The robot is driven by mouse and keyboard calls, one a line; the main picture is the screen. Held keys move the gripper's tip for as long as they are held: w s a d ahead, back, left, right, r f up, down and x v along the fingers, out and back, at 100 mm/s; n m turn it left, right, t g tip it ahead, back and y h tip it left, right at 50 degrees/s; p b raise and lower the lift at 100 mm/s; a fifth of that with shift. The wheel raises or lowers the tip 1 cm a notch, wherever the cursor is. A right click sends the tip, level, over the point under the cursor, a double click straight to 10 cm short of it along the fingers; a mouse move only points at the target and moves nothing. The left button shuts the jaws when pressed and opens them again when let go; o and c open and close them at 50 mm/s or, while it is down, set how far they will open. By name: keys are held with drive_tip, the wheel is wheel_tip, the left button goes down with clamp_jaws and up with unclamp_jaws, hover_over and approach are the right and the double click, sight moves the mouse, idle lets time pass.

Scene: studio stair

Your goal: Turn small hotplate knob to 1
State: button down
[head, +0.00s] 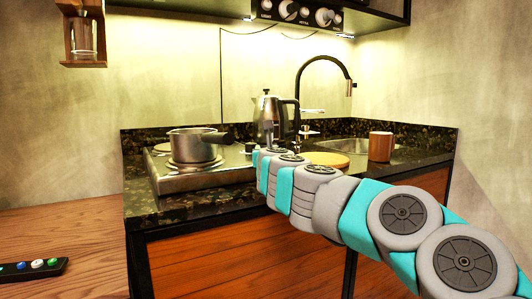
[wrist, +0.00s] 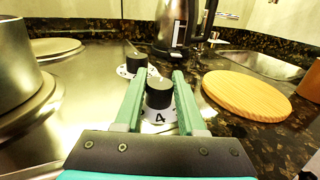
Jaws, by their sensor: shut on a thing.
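The steel hotplate unit (head: 205,178) stands on the dark counter and has two black knobs on white number dials. The near black knob (wrist: 159,94) sits between the two green fingers of my gripper (wrist: 159,76), which is shut on it. A "4" shows on the near side of its dial (wrist: 160,117). The far black knob (wrist: 137,63) stands just beyond, apart from the fingers. In the head view my arm reaches to the right end of the unit, and the fingers are hard to make out. I cannot tell which knob belongs to the small hotplate.
A steel pot (head: 193,147) stands on the near plate, its handle pointing right. A bare plate (wrist: 56,48) lies farther back. A kettle (wrist: 176,26) stands behind the knobs. A round wooden board (wrist: 247,94) lies right of my gripper. A wooden cup (head: 381,146) stands by the sink.

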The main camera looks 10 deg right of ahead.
drive_tip(key=shift+m+g+h, duration=0.3)
drive_tip(key=shift+m+h, duration=0.5)
drive_tip(key=shift+h, duration=0.5)
drive_tip(key=c, duration=0.5)
unclamp_jaws()
drive_tip(key=shift+b, duration=0.3)
drive_tip(key=shift+s, duration=0.1)
drive_tip(key=b+v, duration=0.1)
drive_tip(key=v, duration=0.6)
drive_tip(key=shift+s+a, duration=0.15)
drive_tip(key=shift+s, duration=0.05)
